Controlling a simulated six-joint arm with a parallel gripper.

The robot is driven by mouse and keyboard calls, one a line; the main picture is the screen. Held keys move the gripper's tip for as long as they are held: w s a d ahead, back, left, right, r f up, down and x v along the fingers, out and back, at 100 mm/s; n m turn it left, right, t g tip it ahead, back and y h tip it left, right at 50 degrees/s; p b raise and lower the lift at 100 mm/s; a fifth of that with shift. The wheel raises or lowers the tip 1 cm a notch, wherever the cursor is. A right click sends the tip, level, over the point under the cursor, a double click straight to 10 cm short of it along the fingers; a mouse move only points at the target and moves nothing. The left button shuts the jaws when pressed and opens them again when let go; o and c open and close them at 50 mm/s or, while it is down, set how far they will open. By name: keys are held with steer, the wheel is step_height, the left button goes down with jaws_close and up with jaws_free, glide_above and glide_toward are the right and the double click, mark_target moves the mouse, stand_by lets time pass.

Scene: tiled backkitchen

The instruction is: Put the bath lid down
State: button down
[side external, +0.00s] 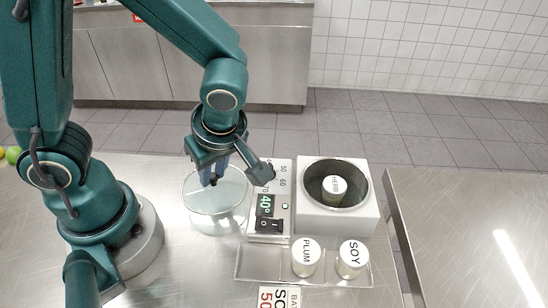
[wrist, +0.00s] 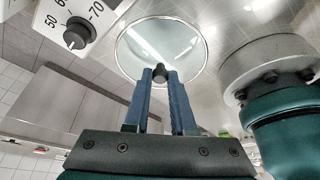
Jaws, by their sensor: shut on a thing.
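The bath lid (side external: 203,200) is a clear round glass disc with a thin rim and a dark knob. It is left of the bath, over the steel counter; I cannot tell whether it touches the counter. My gripper (side external: 213,178) points down and is shut on the knob. In the wrist view the blue fingers (wrist: 160,76) meet at the knob, with the lid (wrist: 140,42) beyond them. The white bath (side external: 364,212) is uncovered, and a jar labelled HERB (side external: 334,188) stands inside its round well.
A control panel (side external: 267,207) reading 40° with a dial and switch adjoins the bath. In front, a shallow tray (side external: 258,262) holds the PLUM jar (side external: 306,257) and SOY jar (side external: 352,259), its left part empty. A printed card (side external: 279,298) lies nearer. A gap separates the right counter (side external: 460,230).

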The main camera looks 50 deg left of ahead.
mark_target(207, 195)
steer(key=shift+f, duration=1.2)
steer(key=shift+f, duration=0.1)
steer(key=c, duration=0.8)
jaws_free()
steer(key=shift+o, duration=0.2)
steer(key=v, duration=1.2)
steer(key=a+m+t+h, duration=0.1)
steer(key=m+t, duration=0.1)
steer(key=m, duration=0.4)
steer(key=s+a+r+m+t+h, duration=0.1)
steer(key=m+h, duration=0.1)
steer(key=m, duration=0.4)
steer(key=s+a+r+m+t+h, duration=0.1)
steer(key=m+t, duration=0.1)
steer(key=m, duration=0.4)
steer(key=shift+s+a+r+t, duration=0.15)
steer(key=shift+a+r+t, duration=0.1)
steer(key=shift+a+t, duration=0.05)
